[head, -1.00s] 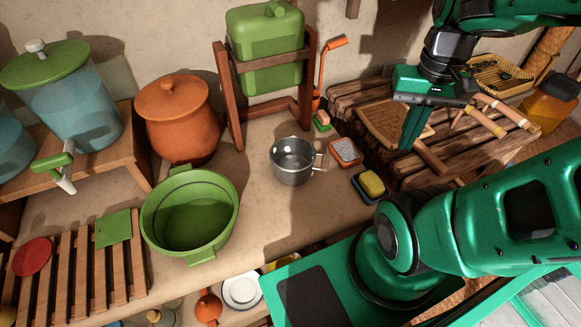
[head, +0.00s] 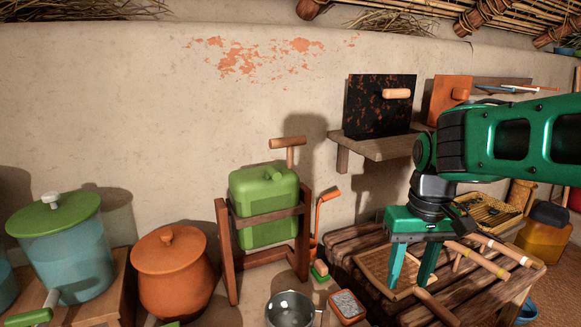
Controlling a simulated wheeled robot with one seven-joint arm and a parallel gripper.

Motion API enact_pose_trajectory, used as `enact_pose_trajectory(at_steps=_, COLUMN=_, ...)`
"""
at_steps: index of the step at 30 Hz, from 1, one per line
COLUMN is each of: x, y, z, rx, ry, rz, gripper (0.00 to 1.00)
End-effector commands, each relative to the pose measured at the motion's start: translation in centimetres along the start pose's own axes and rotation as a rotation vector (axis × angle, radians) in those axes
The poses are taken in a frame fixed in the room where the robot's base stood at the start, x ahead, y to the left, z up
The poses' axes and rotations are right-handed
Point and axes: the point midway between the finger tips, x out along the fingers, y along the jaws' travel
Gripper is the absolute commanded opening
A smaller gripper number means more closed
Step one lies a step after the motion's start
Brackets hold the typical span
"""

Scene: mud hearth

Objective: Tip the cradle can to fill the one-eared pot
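The cradle can is a green jerrycan (head: 265,190) with a green cap. It sits upright in a wooden cradle frame (head: 225,250) left of the middle. A wooden T-shaped grip (head: 288,142) rises at the can's top right. The one-eared pot is a grey metal pot (head: 290,308) at the bottom edge, in front of the cradle; its lower part is cut off and its inside looks empty. My gripper (head: 409,284) is open and empty, fingers pointing down over the slatted wooden bench, right of the can and apart from it.
A lidded clay pot (head: 172,275) and a green-lidded blue dispenser (head: 65,250) stand at left. An orange ladle-like tool (head: 320,215) stands right of the cradle. A wall shelf (head: 375,145) holds a dark board.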

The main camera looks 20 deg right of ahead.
Motion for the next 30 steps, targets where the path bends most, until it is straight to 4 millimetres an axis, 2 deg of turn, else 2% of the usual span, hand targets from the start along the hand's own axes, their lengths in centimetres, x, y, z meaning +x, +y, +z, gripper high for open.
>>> enact_pose_trajectory(at_steps=1, x=-1.6, y=-0.8, z=-2.1, rx=-0.082, ry=0.01, rz=0.002, gripper=0.4)
enact_pose_trajectory(at_steps=6, x=-8.4, y=-4.7, z=-9.3, rx=-0.477, ry=0.052, rz=0.008, gripper=0.4)
enact_pose_trajectory(at_steps=12, x=-15.9, y=-10.6, z=-16.3, rx=-0.972, ry=0.095, rz=0.027, gripper=0.4)
enact_pose_trajectory(at_steps=15, x=-19.3, y=-13.6, z=-19.1, rx=-1.222, ry=0.115, rz=0.042, gripper=0.4)
enact_pose_trajectory(at_steps=18, x=-22.5, y=-16.5, z=-21.5, rx=-1.465, ry=0.135, rz=0.062, gripper=0.4)
enact_pose_trajectory(at_steps=22, x=-25.7, y=-19.6, z=-23.6, rx=-1.729, ry=0.155, rz=0.092, gripper=0.4)
enact_pose_trajectory(at_steps=25, x=-27.4, y=-21.0, z=-24.6, rx=-1.862, ry=0.166, rz=0.108, gripper=0.4)
enact_pose_trajectory(at_steps=30, x=-28.6, y=-22.0, z=-25.1, rx=-1.971, ry=0.174, rz=0.121, gripper=0.4)
